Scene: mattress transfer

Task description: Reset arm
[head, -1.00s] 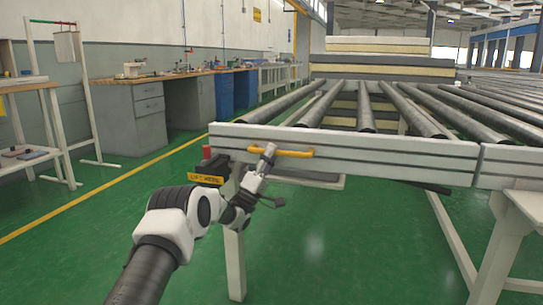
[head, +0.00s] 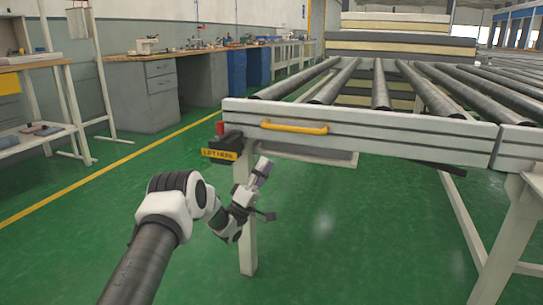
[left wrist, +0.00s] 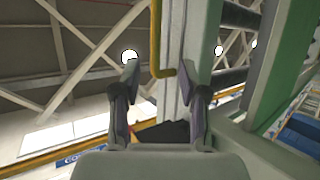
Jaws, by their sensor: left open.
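My left gripper (head: 263,166) is in front of the roller conveyor's near end, below the yellow handle (head: 294,127) on its front beam. In the left wrist view the two fingers (left wrist: 165,85) are spread apart with nothing between them that they hold. The yellow handle (left wrist: 156,45) shows beyond the fingertips in that view, apart from them. My right gripper is not in view.
The roller conveyor (head: 400,139) fills the right side, its leg (head: 246,240) close behind my left gripper. A black box with a yellow label (head: 221,150) hangs at its corner. Stacked mattresses (head: 395,42) stand at the back. Workbenches (head: 150,90) line the left wall. Green floor is clear.

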